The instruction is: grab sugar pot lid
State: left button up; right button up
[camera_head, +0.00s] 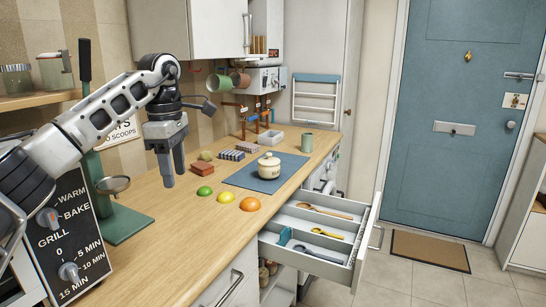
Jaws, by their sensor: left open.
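A small cream sugar pot (269,168) stands upright on a blue mat (289,162) on the wooden worktop. Its domed lid (269,157) with a small knob sits on top of it. My left gripper (173,180) hangs pointing down over the worktop, to the left of the pot and well apart from it. It is open, with nothing seen between its fingers. My right gripper is not in view.
An open drawer (316,228) with utensils juts out at the front. A green stand (122,222) is at left. A green cup (307,142) stands behind the pot.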

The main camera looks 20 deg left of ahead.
aim_at(268, 162)
jog(key=i, duration=1.8)
